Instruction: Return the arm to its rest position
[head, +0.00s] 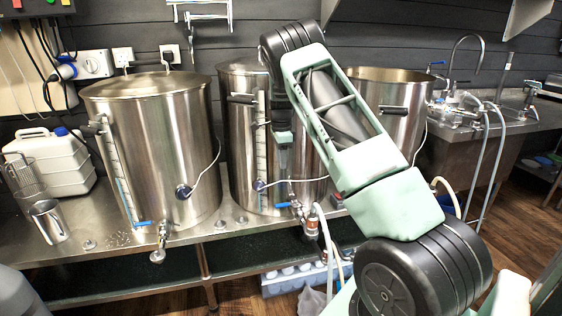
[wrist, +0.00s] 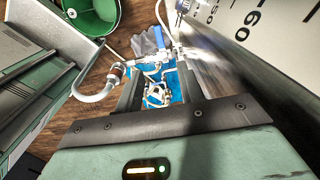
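My arm (head: 345,120) rises from the lower right to a bent elbow in the head view, and its far part hangs down in front of the middle kettle (head: 245,130). My gripper (wrist: 159,85) shows in the wrist view with its two dark fingers apart and nothing held between them. Hoses and metal fittings show through the gap, beyond the fingers. In the head view the gripper is small and its fingertips are hard to make out against the steel.
A left kettle (head: 155,140) and a right kettle (head: 400,95), partly behind my arm, stand on the steel bench (head: 100,243). A white jerrycan (head: 50,160) and a metal jug (head: 48,222) are at left. A sink (head: 500,115) is at right. A green bucket (wrist: 92,15) shows in the wrist view.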

